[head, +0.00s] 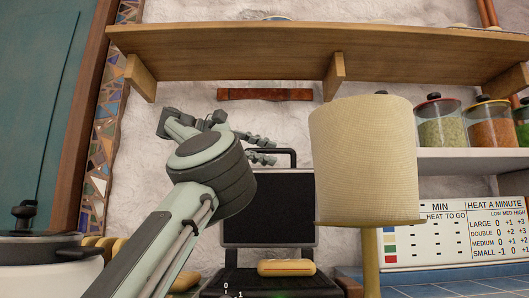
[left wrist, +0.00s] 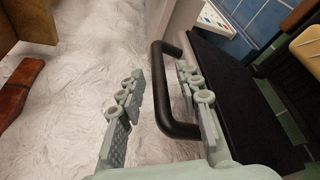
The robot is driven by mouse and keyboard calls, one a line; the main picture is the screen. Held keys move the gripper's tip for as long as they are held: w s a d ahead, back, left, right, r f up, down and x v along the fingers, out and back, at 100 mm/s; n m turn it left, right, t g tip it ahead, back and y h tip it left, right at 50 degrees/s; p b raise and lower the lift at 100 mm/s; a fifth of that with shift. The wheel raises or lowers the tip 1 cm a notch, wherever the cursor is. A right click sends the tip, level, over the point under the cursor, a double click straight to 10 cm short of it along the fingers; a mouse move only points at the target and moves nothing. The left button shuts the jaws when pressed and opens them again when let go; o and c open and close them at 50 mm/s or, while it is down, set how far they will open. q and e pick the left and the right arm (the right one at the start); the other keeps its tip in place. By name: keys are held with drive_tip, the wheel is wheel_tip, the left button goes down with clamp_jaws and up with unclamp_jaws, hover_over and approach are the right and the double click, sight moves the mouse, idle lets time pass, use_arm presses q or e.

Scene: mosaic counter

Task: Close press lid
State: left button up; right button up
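The press is black, with its lid (head: 268,206) standing open and upright at the back in the head view. The lid and its dark handle (left wrist: 159,88) show in the left wrist view too. My left gripper (head: 265,149) is at the top of the lid, by the handle. In the left wrist view its two fingers (left wrist: 160,73) are spread, with the handle bar between them and a gap to the left finger. Contact with the right finger is unclear. A yellowish bread-like piece (head: 287,267) lies on the lower plate. My right gripper is not in view.
A cream cylinder (head: 363,160) on a post stands right of the press. A wooden shelf (head: 230,52) runs above. A pot (head: 40,250) is at the left. Jars (head: 438,123) and a heating chart (head: 455,231) are at the right.

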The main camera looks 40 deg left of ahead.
use_arm(q)
drive_tip(key=shift+s, duration=0.1)
drive_tip(key=v, duration=1.2)
drive_tip(key=shift+r, duration=0.1)
drive_tip(key=shift+c, duration=0.3)
